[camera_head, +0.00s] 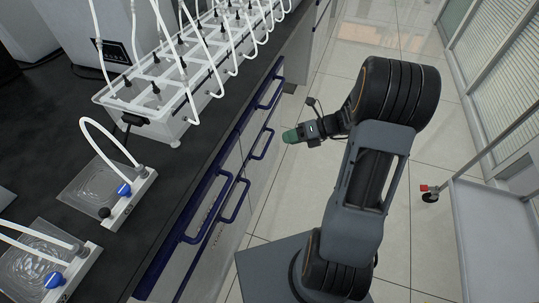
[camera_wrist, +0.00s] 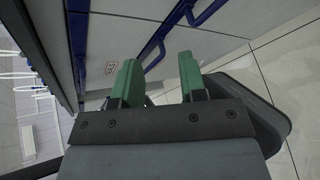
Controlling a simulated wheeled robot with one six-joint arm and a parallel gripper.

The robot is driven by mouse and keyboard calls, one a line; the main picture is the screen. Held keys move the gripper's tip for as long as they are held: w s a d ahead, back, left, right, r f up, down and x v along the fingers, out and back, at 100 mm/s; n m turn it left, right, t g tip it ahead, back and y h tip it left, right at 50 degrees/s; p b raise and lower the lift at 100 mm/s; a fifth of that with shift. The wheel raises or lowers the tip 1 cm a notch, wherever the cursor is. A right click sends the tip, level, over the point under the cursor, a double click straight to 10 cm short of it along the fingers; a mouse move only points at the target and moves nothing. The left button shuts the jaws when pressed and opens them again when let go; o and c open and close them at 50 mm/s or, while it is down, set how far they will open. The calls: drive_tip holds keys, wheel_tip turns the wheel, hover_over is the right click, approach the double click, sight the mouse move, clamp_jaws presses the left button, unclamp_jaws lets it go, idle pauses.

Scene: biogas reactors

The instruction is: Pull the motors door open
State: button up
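Grey-white cabinet doors with blue bar handles line the bench front. One handle (camera_head: 264,144) is left of my gripper (camera_head: 291,135), and another handle (camera_head: 236,201) is nearer. The doors look closed. I cannot tell which one is the motors door; a small label on a door panel (camera_wrist: 107,28) is unreadable in the wrist view. My gripper's two green fingers (camera_wrist: 160,80) are apart with nothing between them. In the wrist view a blue handle (camera_wrist: 153,54) lies beyond the fingers, and a second handle (camera_wrist: 207,13) is at the top. The gripper appears clear of both.
The black bench top (camera_head: 135,170) carries a white reactor rack (camera_head: 150,125) with tubes, and small clear trays (camera_head: 90,190). A white cart (camera_head: 490,230) with a caster stands at right. Tiled floor (camera_head: 390,240) between bench and cart is mostly free.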

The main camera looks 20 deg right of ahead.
sight(269, 140)
drive_tip(key=w+d+f+m+t+b, duration=0.4)
drive_tip(key=d+f+m+t, duration=0.15)
drive_tip(key=f+m, duration=0.45)
drive_tip(key=shift+g+y, duration=0.25)
drive_tip(key=shift+y, duration=0.05)
drive_tip(key=b+x, duration=0.4)
drive_tip(key=x, duration=0.8)
drive_tip(key=shift+w, duration=0.15)
clamp_jaws()
